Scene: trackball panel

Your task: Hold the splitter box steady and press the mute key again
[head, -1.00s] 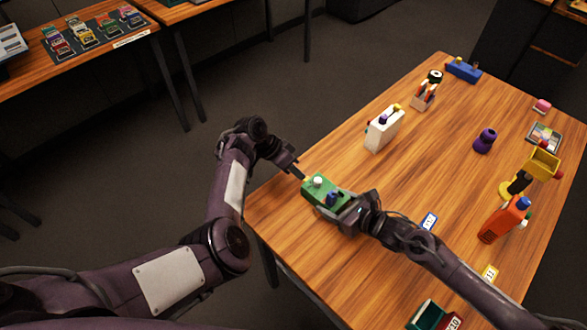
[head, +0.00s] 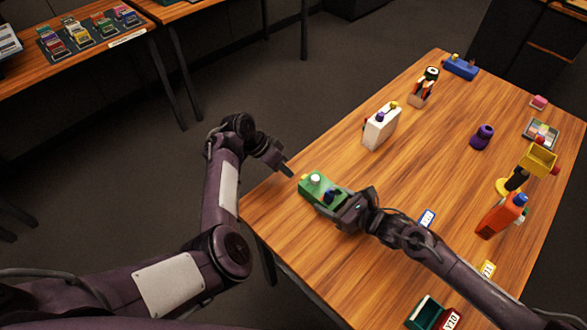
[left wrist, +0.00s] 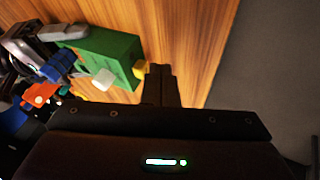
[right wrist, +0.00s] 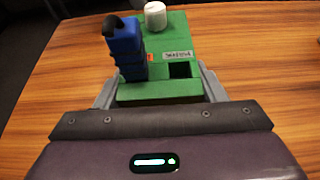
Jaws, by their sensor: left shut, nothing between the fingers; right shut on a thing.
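The green splitter box (head: 312,193) lies on the near left part of the wooden table. It has a white knob (right wrist: 155,16), a blue block-like part (right wrist: 126,48) and a small label. A yellow key (left wrist: 140,69) sticks out of its end facing my left gripper; which key is the mute key I cannot tell. My right gripper (right wrist: 160,90) is shut on the box, one finger on each side. My left gripper (head: 289,172) is shut and empty, just off the yellow key in the head view. In the left wrist view its fingertips (left wrist: 160,70) appear close beside the key.
A white box (head: 381,130), a purple object (head: 482,136), an orange bottle-like object (head: 500,217) and a yellow holder (head: 538,160) stand further off. The table's middle is mostly clear.

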